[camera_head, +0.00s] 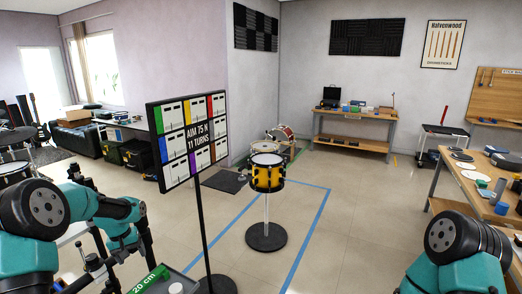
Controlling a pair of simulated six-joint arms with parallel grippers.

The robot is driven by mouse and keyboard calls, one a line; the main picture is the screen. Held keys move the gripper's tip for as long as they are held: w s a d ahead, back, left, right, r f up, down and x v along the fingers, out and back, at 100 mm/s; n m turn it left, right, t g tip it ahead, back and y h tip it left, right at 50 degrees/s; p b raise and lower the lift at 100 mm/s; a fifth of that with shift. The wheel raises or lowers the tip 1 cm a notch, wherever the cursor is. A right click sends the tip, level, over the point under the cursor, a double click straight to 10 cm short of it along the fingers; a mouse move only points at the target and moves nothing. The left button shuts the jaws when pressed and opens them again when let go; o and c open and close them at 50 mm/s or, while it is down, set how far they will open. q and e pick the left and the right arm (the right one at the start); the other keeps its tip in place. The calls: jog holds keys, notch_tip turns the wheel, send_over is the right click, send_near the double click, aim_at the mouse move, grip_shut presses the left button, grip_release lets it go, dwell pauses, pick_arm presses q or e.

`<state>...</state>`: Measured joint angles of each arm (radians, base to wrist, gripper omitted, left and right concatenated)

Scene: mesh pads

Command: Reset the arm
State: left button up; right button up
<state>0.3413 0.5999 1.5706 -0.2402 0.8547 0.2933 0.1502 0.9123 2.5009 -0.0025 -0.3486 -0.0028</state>
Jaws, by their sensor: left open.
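My left arm comes in at the lower left, teal with dark joints. My left gripper (92,268) is low in the picture, partly hidden by the arm's own links and small in view. It is open, and I see nothing held in it. My right arm shows only as a teal and black link at the lower right. The right gripper is out of view. A yellow and black drum (267,173) stands upright on a stand with a round black base, apart from both arms.
A sign board (188,138) on a thin pole stands close to the left arm. A tray edge with a green "20 cm" label (150,279) is at the bottom. A workbench (444,186) with tools is at the right. Blue tape marks the open floor.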

pick_arm(q)
jog(key=s+d+f+m+h, duration=0.1)
jog(key=s+d+f, duration=0.3)
jog(key=d+f, duration=0.45)
jog(key=s+d+f+m+h, duration=0.1)
jog(key=s+d+f, duration=0.2)
jog(key=d+f, duration=0.55)
jog(key=s+d+f+m, duration=0.1)
jog(key=s+d+f, duration=0.2)
jog(key=s+d, duration=0.3)
jog(key=s+d+f, duration=0.3)
jog(key=s+d, duration=0.3)
jog(key=s, duration=0.6)
jog(key=shift+s+f+m, duration=0.15)
jog(key=shift+f+m, duration=0.05)
jog(key=shift+m, duration=0.2)
